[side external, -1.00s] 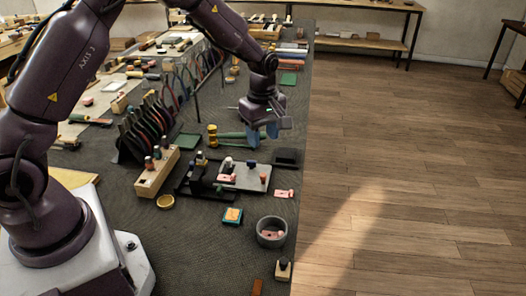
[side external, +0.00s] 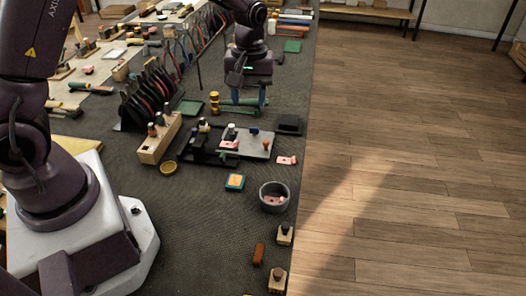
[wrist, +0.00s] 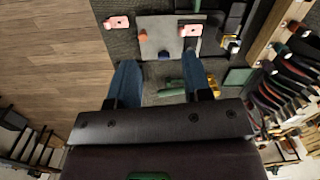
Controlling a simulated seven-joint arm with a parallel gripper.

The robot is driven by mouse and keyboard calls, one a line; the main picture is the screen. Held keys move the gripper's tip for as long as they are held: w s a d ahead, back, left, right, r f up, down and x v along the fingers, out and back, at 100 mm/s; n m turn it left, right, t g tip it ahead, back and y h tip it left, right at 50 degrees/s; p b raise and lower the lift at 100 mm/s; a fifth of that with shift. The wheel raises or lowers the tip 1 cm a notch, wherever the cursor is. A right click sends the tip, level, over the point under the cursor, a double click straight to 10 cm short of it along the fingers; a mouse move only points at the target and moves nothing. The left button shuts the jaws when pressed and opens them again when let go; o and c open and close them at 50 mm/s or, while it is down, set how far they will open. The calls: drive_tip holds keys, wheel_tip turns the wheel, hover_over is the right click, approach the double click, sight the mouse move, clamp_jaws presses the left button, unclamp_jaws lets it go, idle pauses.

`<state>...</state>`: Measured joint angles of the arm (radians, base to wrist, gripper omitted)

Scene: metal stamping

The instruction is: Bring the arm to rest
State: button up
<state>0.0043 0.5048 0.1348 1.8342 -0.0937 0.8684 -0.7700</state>
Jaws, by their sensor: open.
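My gripper (side external: 249,98) is open, with two blue fingers pointing down above the bench mat. In the wrist view my gripper (wrist: 162,75) has its fingers well apart with nothing held between them. A green-handled hammer with a brass head (side external: 215,103) lies on the mat just below and behind the fingers. It shows in part between and beside the fingers in the wrist view (wrist: 172,92). I cannot tell the exact gap between the fingertips and the hammer.
In front of the gripper is a dark fixture with a grey plate (side external: 258,150). Pink tags (side external: 287,160), a grey bowl (side external: 262,197), a wooden block of punches (side external: 160,140) and a rack of pliers (side external: 140,105) surround it. Free floor (side external: 420,170) lies right of the bench.

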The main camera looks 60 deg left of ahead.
drive_tip(key=s+d+r+m+t, duration=0.2)
drive_tip(key=s+r+m, duration=0.3)
drive_tip(key=s+r, duration=0.3)
drive_tip(key=s+d+r+m+t, duration=0.2)
drive_tip(key=s+r+m+t, duration=0.2)
drive_tip(key=s+r, duration=0.5)
drive_tip(key=shift+s+m, duration=0.9)
drive_tip(key=shift+s, duration=0.35)
